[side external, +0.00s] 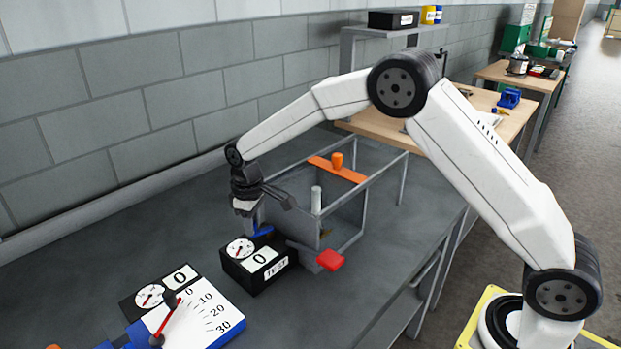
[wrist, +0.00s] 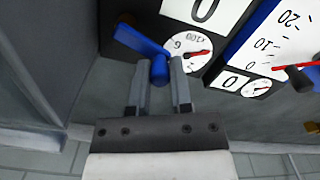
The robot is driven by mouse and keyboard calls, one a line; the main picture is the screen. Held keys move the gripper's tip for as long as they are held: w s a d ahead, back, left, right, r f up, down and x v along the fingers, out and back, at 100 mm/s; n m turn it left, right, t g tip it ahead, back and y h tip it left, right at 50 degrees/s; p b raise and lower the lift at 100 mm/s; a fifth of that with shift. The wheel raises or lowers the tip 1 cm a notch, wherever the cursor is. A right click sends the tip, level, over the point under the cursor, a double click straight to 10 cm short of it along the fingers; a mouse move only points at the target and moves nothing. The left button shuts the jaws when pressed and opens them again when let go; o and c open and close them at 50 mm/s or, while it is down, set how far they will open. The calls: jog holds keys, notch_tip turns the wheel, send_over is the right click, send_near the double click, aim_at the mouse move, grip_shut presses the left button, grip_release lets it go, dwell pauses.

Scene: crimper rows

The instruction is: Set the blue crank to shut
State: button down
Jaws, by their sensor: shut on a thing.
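The blue crank (side external: 263,231) is on the back of the black test box (side external: 262,265), which has a dial gauge and a display reading 0. In the wrist view the crank's blue arm (wrist: 136,40) runs up and left from a rounded blue end (wrist: 159,72). My gripper (side external: 250,222) reaches down to the crank from above. In the wrist view my gripper (wrist: 160,85) has one finger on each side of the rounded end and is shut on it. The gauge needle (wrist: 197,52) is visible there.
A grey open frame (side external: 365,205) with an orange bar (side external: 338,170) and a red block (side external: 330,260) stands right of the box. A blue-and-white scale board (side external: 215,312) with a red pointer and another gauge box (side external: 150,295) are at front left. The wall runs behind.

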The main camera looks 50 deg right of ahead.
jog(key=m, duration=0.1)
jog(key=w+m, duration=0.1)
jog(key=m, duration=0.1)
jog(key=d+m, duration=0.1)
jog(key=shift+w+m, duration=0.25)
jog(key=shift+m, duration=0.15)
jog(key=shift+w+d+m, duration=0.2)
jog(key=shift+d+m, duration=0.1)
jog(key=shift+m, duration=0.8)
jog(key=shift+w+d+m, duration=0.2)
jog(key=shift+d+m, duration=0.1)
jog(key=shift+m, duration=0.8)
jog(key=c, duration=0.5)
grip_release()
jog(key=shift+c, duration=0.2)
jog(key=shift+r, duration=0.1)
notch_tip(320, 180, up, 8)
